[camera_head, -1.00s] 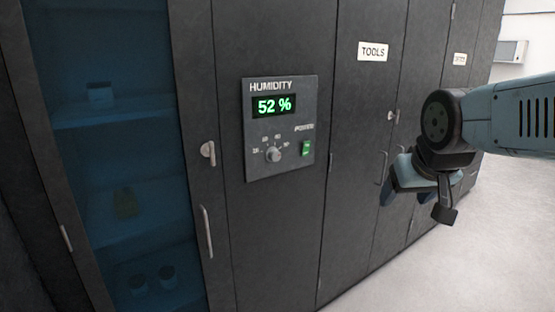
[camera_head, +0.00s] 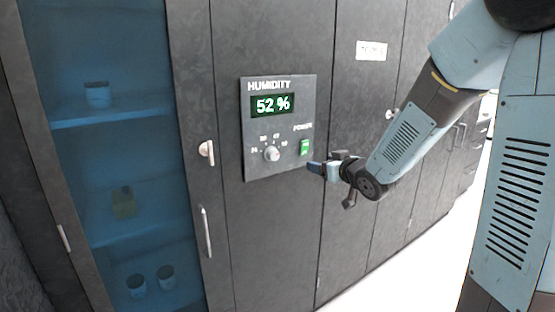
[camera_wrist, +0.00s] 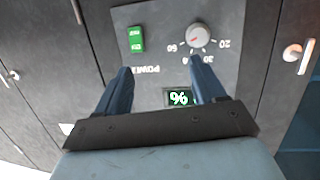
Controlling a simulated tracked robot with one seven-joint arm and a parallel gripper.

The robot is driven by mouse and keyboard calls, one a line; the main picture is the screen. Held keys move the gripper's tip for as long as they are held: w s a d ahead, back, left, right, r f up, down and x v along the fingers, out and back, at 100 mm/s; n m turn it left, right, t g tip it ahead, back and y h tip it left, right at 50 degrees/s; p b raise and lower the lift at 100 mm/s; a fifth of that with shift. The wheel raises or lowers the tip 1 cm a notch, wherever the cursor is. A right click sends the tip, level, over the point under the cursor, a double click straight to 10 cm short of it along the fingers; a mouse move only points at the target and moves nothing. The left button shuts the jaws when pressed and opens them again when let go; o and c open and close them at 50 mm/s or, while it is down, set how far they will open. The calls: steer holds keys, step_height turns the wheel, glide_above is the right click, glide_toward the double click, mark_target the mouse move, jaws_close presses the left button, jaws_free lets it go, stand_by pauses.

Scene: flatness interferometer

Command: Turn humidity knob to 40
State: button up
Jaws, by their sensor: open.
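The humidity panel (camera_head: 252,132) is a grey plate on the dark cabinet front. Its display (camera_head: 272,105) reads 52 % in the head view. The round silver humidity knob (camera_head: 271,154) sits below the display, with scale numbers around it. The green power switch (camera_head: 304,147) is to its right. My gripper (camera_head: 312,167) is just right of the panel in the head view, open and empty. In the wrist view my gripper (camera_wrist: 161,74) faces the panel upside down; the knob (camera_wrist: 198,36) shows beyond the right finger, apart from it. The display is partly hidden between the fingers.
A glass-fronted cabinet (camera_head: 120,150) with jars on shelves stands at the left. Its door has a lock (camera_head: 206,149) and a handle (camera_head: 206,232). A tools-labelled cabinet door (camera_head: 350,110) is at the right. The floor (camera_head: 400,270) there is clear.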

mark_target(276, 157)
steer(key=w+a+y, duration=0.1)
steer(key=w+a, duration=0.2)
steer(key=a, duration=0.1)
steer(key=w+a+f+n+y, duration=0.1)
steer(key=w+a+y, duration=0.1)
steer(key=w+a, duration=0.2)
steer(key=w+a+f+y, duration=0.1)
steer(key=w+a+y, duration=0.1)
steer(key=w+a, duration=0.2)
steer(key=shift+w+a+f, duration=0.1)
steer(key=shift+a+f, duration=0.1)
steer(key=shift+a, duration=0.5)
steer(key=shift+n, duration=0.3)
steer(key=c, duration=1)
